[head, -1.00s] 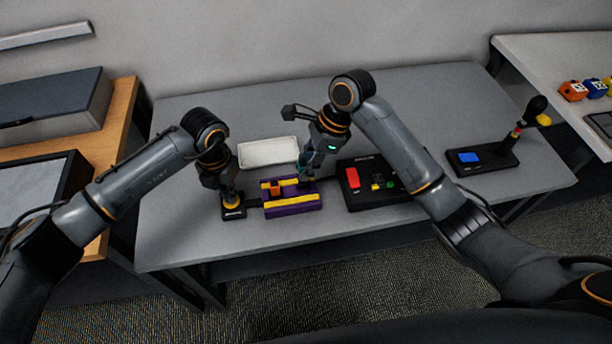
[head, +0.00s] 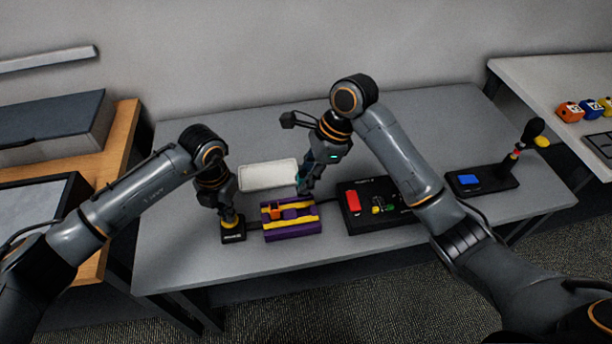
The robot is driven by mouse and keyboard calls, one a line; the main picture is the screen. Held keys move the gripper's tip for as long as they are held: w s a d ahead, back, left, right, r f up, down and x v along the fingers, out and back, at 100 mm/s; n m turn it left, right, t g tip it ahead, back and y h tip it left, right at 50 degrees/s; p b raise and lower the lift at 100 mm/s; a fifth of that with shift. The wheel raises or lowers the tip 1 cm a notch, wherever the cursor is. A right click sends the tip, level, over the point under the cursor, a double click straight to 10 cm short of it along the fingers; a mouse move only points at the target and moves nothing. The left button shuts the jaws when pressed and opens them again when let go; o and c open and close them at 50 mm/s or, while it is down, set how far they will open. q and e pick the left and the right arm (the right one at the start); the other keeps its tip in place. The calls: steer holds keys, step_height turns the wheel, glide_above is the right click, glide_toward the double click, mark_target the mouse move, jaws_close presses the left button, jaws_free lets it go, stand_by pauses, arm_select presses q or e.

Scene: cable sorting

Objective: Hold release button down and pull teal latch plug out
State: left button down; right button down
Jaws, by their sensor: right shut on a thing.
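The release button (head: 230,224) is yellow on a small black box at the left of the table. My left gripper (head: 229,212) points down onto it and seems to touch it; its fingers are too small and dark to read. The purple and yellow socket block (head: 293,231) stands to the right of the button box, with an orange piece (head: 272,212) in it. My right gripper (head: 302,186) is shut on the teal latch plug (head: 301,181), beyond the block and beside the white tray's right end. The plug looks clear of the block; the fingers partly hide it.
A white tray (head: 268,187) lies behind the block. A black box with a red switch (head: 353,201) stands to the right, partly under my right arm. Further right is a black base with a blue pad (head: 469,180) and a lever. The table's back is clear.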

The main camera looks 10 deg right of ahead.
arm_select(q)
step_height(320, 180, up, 7)
steer(key=shift+r, duration=0.15)
stand_by(0.9)
stand_by(0.4)
